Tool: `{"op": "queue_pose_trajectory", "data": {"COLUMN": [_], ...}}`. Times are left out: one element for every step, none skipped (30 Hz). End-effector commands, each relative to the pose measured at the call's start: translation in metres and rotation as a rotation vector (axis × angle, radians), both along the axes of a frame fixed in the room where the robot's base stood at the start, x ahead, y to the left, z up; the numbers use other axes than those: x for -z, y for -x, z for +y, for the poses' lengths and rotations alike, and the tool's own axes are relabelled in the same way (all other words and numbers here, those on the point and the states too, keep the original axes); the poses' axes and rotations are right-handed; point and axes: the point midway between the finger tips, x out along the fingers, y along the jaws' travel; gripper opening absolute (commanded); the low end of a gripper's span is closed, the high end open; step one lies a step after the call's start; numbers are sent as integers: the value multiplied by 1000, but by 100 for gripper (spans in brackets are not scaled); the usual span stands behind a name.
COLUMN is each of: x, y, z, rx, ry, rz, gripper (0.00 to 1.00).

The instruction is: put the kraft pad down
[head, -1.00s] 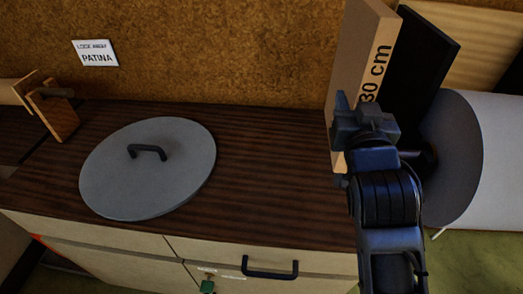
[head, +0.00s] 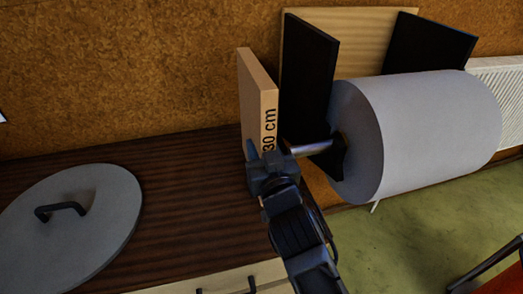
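A tan, kraft-coloured slab (head: 258,95) marked "30 cm" stands upright at the right end of the dark wood counter; it is the only thing here that looks like the kraft pad. My gripper (head: 262,160) is right in front of its lower part and hides its bottom edge. The fingertips are seen from behind, so I cannot tell whether they are shut on the slab or only near it. I also cannot tell whether the slab rests on the counter.
The dark wood counter (head: 185,195) is bare between the slab and a grey round lid (head: 105,215) with a black handle. Right of the slab are black panels (head: 310,75) and a large grey roll (head: 430,130). A red-seated chair (head: 500,275) is at the lower right.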

Motion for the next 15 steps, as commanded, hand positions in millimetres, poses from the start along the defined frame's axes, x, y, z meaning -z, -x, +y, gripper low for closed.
{"op": "queue_pose_trajectory", "data": {"x": [1, 2, 2, 2, 2, 2, 2, 2, 2, 2, 3, 7, 7, 6, 6], "y": [0, 0, 0, 0, 0, 0, 0, 0, 0, 0, 0, 0, 0, 0, 0], "z": [1, 1, 1, 1, 1, 1, 1, 1, 1, 1, 1, 0, 0, 0, 0], "rx": [-1, -1, -2, -2, -1, -2, -2, -2, -2, -2, -2, -1, -1, -1, -1], "ry": [-3, -3, -2, -2, -2, -2, -3, -3, -3, -3, -3, 0, 0, 0, 0], "rz": [-6, -6, -8, -8, -9, -8, -7, -7, -7, -7, -7, -1, -1, -1, -1], "gripper": [0, 0, 0, 0, 0, 0, 0, 0, 0, 0, 0, 37, 40, 43, 47]}}
